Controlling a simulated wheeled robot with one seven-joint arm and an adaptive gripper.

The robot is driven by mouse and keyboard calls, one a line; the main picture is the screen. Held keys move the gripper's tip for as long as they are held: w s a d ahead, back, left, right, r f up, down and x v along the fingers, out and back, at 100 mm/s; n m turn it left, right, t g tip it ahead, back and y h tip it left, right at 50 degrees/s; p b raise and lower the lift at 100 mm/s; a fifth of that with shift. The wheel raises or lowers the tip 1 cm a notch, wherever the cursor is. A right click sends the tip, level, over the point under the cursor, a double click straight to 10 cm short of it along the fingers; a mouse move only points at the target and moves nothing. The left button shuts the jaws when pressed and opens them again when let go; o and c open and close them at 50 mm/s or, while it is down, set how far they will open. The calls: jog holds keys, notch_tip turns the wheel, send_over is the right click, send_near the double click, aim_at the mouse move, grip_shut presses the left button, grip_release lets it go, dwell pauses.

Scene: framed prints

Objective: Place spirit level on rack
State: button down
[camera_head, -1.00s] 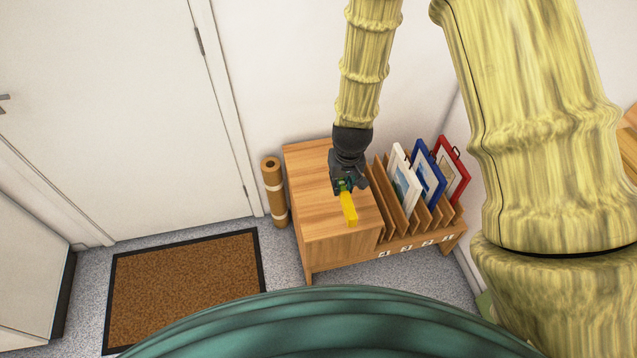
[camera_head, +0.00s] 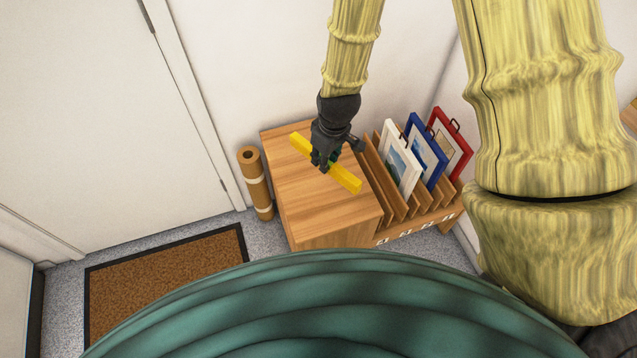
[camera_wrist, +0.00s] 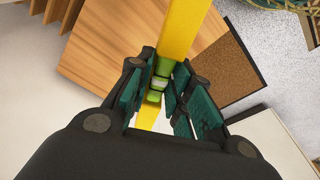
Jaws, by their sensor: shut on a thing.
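The yellow spirit level (camera_head: 345,179) is a long bar lying diagonally across the view over the wooden top of the rack (camera_head: 292,190). My gripper (camera_head: 324,160) is shut on its middle, with both ends sticking out. In the wrist view the yellow bar (camera_wrist: 182,30) runs between the dark green fingers of my gripper (camera_wrist: 160,90), and its green vial section sits between them. I cannot tell whether the level touches the wooden top. The rack's slotted part on the right holds framed prints.
White (camera_head: 402,160), blue (camera_head: 428,152) and red (camera_head: 452,143) frames stand in the slots, close to the right of my gripper. A brown roll (camera_head: 256,186) stands left of the rack. A brown doormat (camera_head: 165,285) lies on the floor. A wall is behind.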

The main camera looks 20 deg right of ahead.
jog(key=s+f+n+b, duration=0.2)
jog(key=f+n+b, duration=0.2)
jog(key=b, duration=0.1)
jog(key=s+d+f+n+g+b, duration=0.1)
jog(key=s+f+n+b, duration=0.1)
jog(key=f+n+b, duration=0.2)
jog(key=s+d+f+n+y+b, duration=0.1)
jog(key=f+n+b, duration=0.3)
jog(key=f+b, duration=0.2)
jog(key=shift+s+d+f+n+b, duration=0.15)
jog(key=shift+s+n+b, duration=0.2)
jog(key=shift+b, duration=0.85)
jog(key=w, duration=0.5)
jog(key=w+f, duration=0.1)
jog(key=w, duration=0.4)
jog(key=w+b, duration=0.1)
jog(key=w, duration=0.4)
jog(key=shift+w+a+f, duration=0.2)
jog(key=shift+w+a, duration=0.1)
jog(key=shift+a, duration=0.1)
jog(key=shift+f+b, duration=0.3)
jog(key=shift+f, duration=1.45)
jog(key=shift+f, duration=0.1)
jog(key=c, duration=1.3)
grip_release()
